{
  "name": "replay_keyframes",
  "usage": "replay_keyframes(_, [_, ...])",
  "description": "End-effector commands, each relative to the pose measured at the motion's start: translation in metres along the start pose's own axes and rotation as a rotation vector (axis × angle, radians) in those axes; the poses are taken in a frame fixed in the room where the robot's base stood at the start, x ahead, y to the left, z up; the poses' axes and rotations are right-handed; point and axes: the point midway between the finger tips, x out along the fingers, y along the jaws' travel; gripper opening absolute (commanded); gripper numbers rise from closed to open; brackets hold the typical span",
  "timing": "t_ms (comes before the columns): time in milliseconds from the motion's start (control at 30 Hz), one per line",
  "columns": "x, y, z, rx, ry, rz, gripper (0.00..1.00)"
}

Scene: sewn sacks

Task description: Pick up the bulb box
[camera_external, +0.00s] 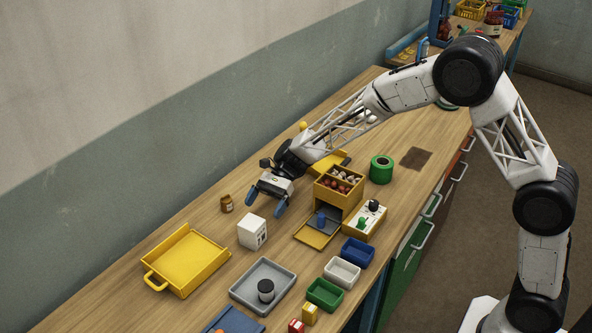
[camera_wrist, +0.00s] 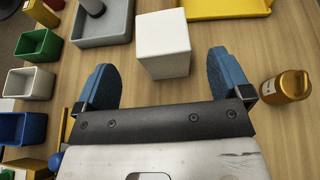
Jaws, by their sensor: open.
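A white box (camera_external: 252,231) with dark marks on one side face stands upright on the wooden bench; it looks like the bulb box, though I cannot read a label. In the wrist view the white box (camera_wrist: 163,42) sits just beyond and between my two blue fingers. My gripper (camera_external: 265,204) is open and empty, pointing down over the bench near the box. The fingers appear apart from the box, one on each side of its line in the wrist view.
An amber jar (camera_external: 226,204) stands close by; in the wrist view the jar (camera_wrist: 287,87) is beside the right finger.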

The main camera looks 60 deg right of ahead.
Motion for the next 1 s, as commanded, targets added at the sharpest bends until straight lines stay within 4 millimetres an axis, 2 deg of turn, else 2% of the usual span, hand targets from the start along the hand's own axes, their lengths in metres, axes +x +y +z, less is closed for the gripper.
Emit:
replay_keyframes(200, [0.017, 0.000, 0.000, 0.000, 0.001, 0.001, 0.96])
replay_keyframes(667, [0.022, 0.000, 0.000, 0.000, 0.000, 0.000, 0.96])
replay_keyframes(1000, [0.056, -0.003, 0.001, 0.000, 0.001, 0.001, 0.96])
